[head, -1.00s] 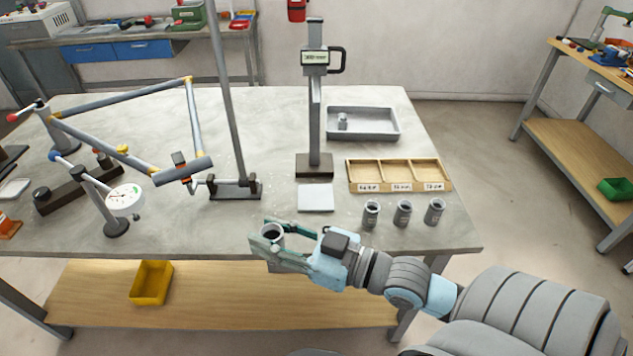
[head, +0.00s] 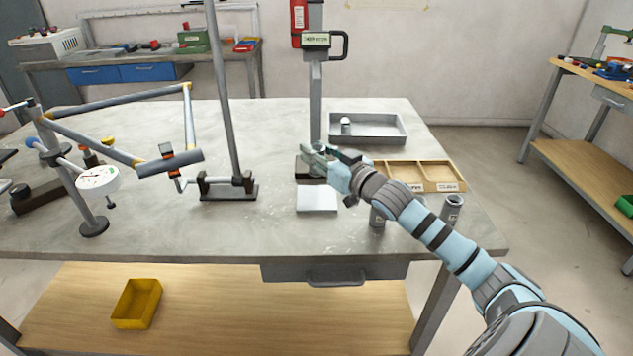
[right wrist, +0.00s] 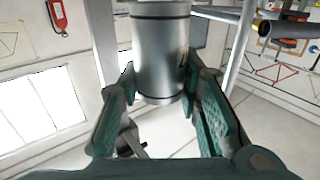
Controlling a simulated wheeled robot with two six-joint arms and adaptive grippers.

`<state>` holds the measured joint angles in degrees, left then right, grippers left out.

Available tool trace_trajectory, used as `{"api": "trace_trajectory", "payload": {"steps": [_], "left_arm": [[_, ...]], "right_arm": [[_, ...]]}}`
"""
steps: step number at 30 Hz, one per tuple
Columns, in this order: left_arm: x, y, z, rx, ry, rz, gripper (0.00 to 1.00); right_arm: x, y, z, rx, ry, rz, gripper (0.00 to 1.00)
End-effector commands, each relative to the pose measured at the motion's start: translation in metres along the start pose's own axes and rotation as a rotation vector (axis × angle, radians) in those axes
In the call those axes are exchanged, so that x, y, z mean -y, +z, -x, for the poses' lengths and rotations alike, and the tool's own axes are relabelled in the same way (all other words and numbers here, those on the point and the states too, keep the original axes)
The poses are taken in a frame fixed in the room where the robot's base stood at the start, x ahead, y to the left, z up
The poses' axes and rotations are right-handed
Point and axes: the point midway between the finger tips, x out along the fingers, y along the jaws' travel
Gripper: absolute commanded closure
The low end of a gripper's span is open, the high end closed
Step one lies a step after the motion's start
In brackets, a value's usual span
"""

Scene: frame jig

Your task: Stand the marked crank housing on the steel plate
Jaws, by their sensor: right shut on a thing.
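My right gripper (head: 312,158) is shut on a grey metal cylinder, the crank housing (right wrist: 160,55), above the back of the bench. In the right wrist view the housing is between the green finger pads and carries a small dark mark on its right side. In the head view the fingers mostly hide it. The pale square steel plate (head: 317,199) lies bare on the bench, in front of the height gauge and below the gripper. Other housings stand at the right, one (head: 377,216) and another (head: 452,209), with one mostly hidden by my arm. My left gripper is not in view.
The height gauge (head: 316,100) stands behind the plate, close to my gripper. A wooden three-part tray (head: 440,175) is partly behind my arm. A grey tray (head: 395,140) with a small part is behind. The tube frame jig (head: 120,105) fills the left.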

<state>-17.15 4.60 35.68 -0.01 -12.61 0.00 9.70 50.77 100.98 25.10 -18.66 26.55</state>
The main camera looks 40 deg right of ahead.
Motion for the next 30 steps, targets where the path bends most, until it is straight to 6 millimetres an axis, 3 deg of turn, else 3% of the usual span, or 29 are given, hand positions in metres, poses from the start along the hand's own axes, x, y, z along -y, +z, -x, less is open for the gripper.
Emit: {"api": "trace_trajectory", "payload": {"steps": [6, 28, 29, 30], "left_arm": [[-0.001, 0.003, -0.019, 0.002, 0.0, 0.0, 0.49], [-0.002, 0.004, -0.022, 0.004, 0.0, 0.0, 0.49], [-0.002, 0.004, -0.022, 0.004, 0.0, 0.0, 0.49], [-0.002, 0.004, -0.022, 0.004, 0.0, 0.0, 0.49]], "right_arm": [[0.001, 0.046, 0.0, 0.0, -0.002, -0.002, 1.0], [0.001, 0.056, 0.0, -0.001, -0.002, 0.001, 1.0], [0.001, 0.057, 0.0, -0.001, -0.002, 0.001, 0.66], [0.001, 0.057, 0.0, -0.001, -0.002, 0.001, 0.59]]}}
